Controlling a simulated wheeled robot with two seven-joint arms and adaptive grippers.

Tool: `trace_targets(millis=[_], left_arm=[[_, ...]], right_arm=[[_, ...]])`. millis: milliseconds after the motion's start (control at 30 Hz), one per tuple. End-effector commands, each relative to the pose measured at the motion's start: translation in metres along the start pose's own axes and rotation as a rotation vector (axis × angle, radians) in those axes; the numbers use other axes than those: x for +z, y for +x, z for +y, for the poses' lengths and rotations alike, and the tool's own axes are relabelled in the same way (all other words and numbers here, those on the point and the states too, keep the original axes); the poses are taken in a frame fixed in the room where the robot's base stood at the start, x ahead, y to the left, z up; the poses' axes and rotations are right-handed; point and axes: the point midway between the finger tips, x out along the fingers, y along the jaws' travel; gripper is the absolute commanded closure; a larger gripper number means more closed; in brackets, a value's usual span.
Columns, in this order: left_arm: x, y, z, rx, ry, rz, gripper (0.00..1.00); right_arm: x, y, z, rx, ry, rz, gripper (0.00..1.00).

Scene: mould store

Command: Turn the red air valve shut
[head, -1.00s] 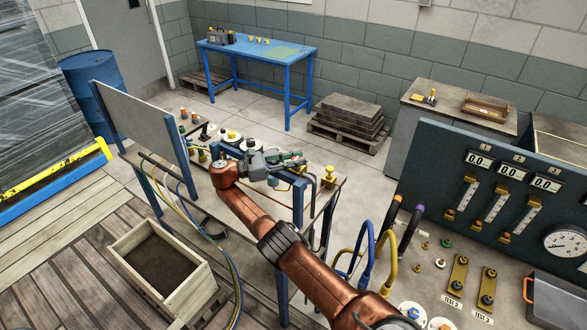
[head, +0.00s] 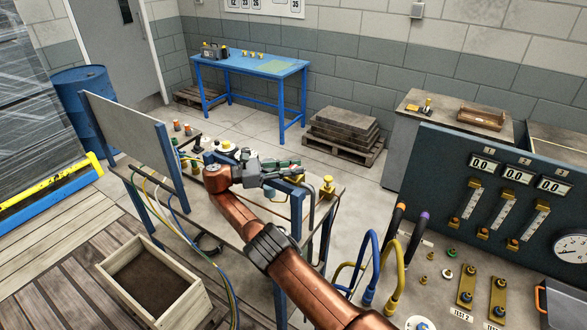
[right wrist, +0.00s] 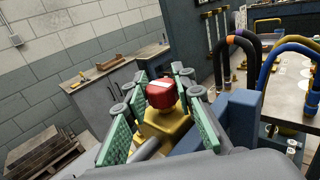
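The red valve knob (right wrist: 162,93) sits on a brass-coloured body (right wrist: 165,127) in the right wrist view, with a white mark on its top. My right gripper (right wrist: 157,125) is open, its green-padded fingers standing to the left and right of the valve. I cannot tell whether either pad touches it. In the head view my right gripper (head: 285,171) is over the far bench, reached by the copper-coloured arm. The red knob cannot be made out there. My left gripper is not in view.
A blue block (right wrist: 242,118) stands close right of the valve in the wrist view. A brass fitting (head: 327,187) is at the bench's right end. An upright grey panel (head: 124,138) edges the bench's left. Hoses (head: 370,262) rise from the right-hand test table.

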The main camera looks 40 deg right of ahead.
Motion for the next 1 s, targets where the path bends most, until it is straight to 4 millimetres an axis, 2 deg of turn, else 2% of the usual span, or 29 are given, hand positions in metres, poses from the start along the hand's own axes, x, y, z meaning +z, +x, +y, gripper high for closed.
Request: trace_targets(millis=[267,667,867,1000], left_arm=[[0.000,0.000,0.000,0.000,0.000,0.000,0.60],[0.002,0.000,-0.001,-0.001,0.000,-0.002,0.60],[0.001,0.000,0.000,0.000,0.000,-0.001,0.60],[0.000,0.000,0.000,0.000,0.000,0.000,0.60]], right_arm=[[0.000,0.000,0.000,0.001,0.001,0.000,0.58],[0.006,-0.001,0.001,0.003,-0.001,0.003,0.58],[0.029,0.000,0.000,0.000,0.002,0.004,0.58],[0.061,0.001,0.000,-0.001,0.005,0.001,0.58]])
